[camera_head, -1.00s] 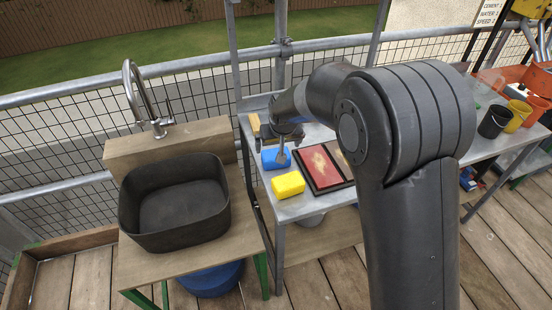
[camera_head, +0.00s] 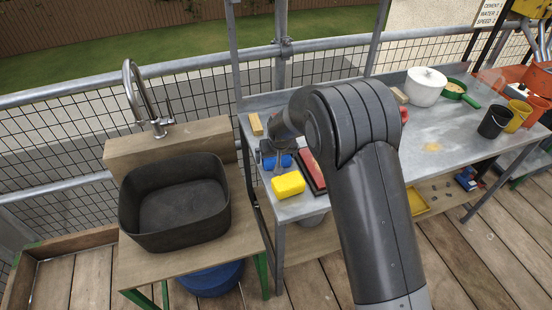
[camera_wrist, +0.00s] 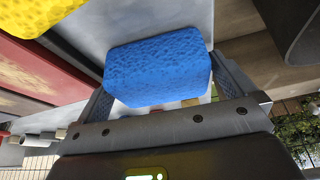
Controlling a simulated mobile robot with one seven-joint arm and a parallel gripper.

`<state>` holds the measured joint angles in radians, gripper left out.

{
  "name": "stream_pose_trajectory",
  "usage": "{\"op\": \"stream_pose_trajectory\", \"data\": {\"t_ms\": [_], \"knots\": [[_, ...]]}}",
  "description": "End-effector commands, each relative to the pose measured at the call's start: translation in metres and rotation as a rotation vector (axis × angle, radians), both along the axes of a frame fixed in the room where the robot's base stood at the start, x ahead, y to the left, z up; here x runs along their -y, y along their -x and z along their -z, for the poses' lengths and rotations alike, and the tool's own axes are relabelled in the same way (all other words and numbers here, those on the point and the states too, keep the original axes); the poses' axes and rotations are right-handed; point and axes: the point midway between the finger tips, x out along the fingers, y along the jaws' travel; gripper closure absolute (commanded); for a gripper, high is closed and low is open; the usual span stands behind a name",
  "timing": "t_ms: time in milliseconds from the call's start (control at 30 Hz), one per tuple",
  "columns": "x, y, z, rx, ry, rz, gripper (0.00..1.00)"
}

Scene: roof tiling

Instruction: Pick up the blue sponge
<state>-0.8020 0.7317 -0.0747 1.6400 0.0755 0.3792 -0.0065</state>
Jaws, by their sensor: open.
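The blue sponge (camera_head: 284,161) lies on the metal table (camera_head: 300,206), partly hidden by my gripper in the head view. In the wrist view the blue sponge (camera_wrist: 157,68) sits between the two open fingers of my gripper (camera_wrist: 160,88), one finger at each side. The right finger is close to the sponge's side. I cannot tell whether either finger touches it. In the head view my gripper (camera_head: 273,155) is low over the table at the sponge.
A yellow sponge (camera_head: 288,185) lies just in front, and a red-and-black tray (camera_head: 312,170) is to the right. A wooden block (camera_head: 256,124) lies behind. A black basin (camera_head: 175,205) stands to the left. A white pot (camera_head: 425,86) is farther right.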

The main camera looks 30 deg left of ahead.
Motion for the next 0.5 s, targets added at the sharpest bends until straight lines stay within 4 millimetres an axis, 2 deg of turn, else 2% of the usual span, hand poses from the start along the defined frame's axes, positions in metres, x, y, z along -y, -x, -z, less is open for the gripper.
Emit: {"op": "stream_pose_trajectory", "data": {"t_ms": [200,500], "knots": [[0.0000,-0.0003,0.0001,0.000,0.000,0.000,0.01],[0.0001,-0.0001,0.0001,0.000,0.000,0.000,0.25]]}}
